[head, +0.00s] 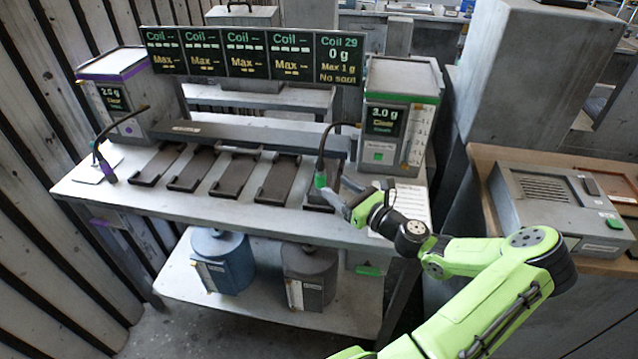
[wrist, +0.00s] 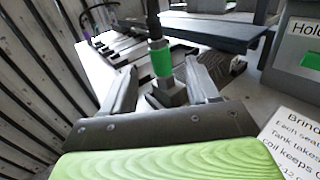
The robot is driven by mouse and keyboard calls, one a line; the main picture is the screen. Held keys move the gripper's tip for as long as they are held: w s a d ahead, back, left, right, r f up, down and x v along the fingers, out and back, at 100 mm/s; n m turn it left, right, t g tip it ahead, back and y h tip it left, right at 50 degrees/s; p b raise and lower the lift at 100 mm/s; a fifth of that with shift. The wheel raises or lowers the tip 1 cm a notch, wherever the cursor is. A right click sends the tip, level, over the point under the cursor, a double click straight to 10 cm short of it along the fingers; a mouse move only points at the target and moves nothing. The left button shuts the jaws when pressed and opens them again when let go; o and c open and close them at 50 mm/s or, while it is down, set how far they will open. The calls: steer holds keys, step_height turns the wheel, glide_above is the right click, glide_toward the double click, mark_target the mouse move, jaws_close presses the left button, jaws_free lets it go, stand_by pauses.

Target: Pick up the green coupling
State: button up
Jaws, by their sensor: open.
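The green coupling (head: 320,180) hangs at the end of a black hose from the right-hand machine, at the right end of the bench. In the wrist view the green coupling (wrist: 161,62) stands nearly upright, with the black hose above it and a grey block-like end below. My gripper (head: 335,187) is open and close to it from the right. In the wrist view my gripper (wrist: 162,76) has one finger on each side of the coupling. Gaps show on both sides, and I see no contact.
A row of dark trays (head: 232,174) lies on the bench to the left. The right machine (head: 400,88) with a green band stands behind my gripper. A printed sheet (head: 412,200) lies close to my wrist. A second hose with a purple end (head: 109,172) is at far left.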

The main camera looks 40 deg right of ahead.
mark_target(325, 178)
steer(key=w+b, duration=0.1)
steer(key=w, duration=0.6)
steer(key=shift+w+a, duration=0.1)
steer(key=shift+r, duration=0.1)
jaws_close()
